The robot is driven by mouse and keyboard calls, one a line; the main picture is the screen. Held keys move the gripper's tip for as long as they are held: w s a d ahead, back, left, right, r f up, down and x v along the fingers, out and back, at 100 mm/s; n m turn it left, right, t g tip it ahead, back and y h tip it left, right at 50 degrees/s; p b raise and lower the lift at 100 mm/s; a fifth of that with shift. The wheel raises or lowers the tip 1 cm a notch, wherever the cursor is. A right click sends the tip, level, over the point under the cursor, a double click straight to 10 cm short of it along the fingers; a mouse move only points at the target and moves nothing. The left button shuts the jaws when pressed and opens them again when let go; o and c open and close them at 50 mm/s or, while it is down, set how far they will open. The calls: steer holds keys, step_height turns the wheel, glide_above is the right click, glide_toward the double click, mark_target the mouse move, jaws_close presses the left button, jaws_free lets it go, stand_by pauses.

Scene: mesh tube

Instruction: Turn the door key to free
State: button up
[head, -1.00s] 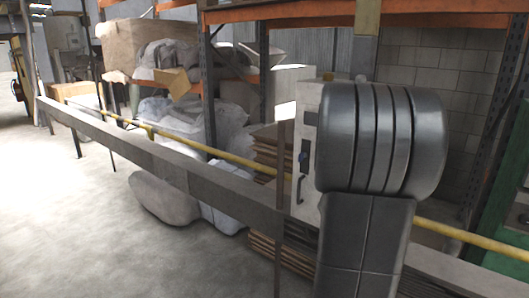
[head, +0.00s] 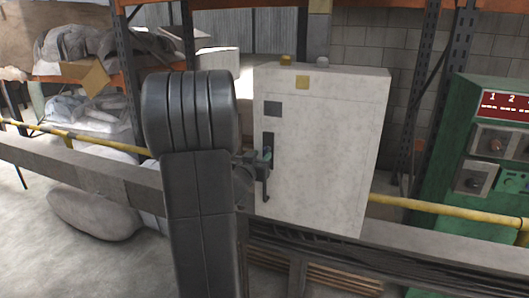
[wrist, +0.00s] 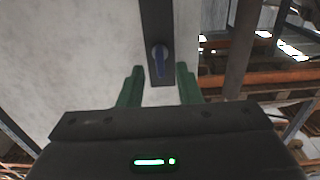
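The plate is on the pale grey cabinet (head: 325,150), which stands right of centre in the head view. My gripper (wrist: 159,84) is open, its two green fingers (wrist: 131,87) apart on either side of the plate's lower end. The key shows between and just beyond the fingertips, and nothing is gripped. In the head view my arm hides most of the gripper, and its end is close to the cabinet's left front edge.
A yellow rail (head: 445,208) and a grey beam (head: 100,183) run past the cabinet on both sides. A green control panel (head: 455,150) stands at the right. Shelving with wrapped sacks (head: 80,45) is behind at the left.

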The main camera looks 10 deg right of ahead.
mark_target(263, 153)
steer(key=shift+x, duration=2.15)
steer(key=shift+c, duration=0.4)
jaws_close()
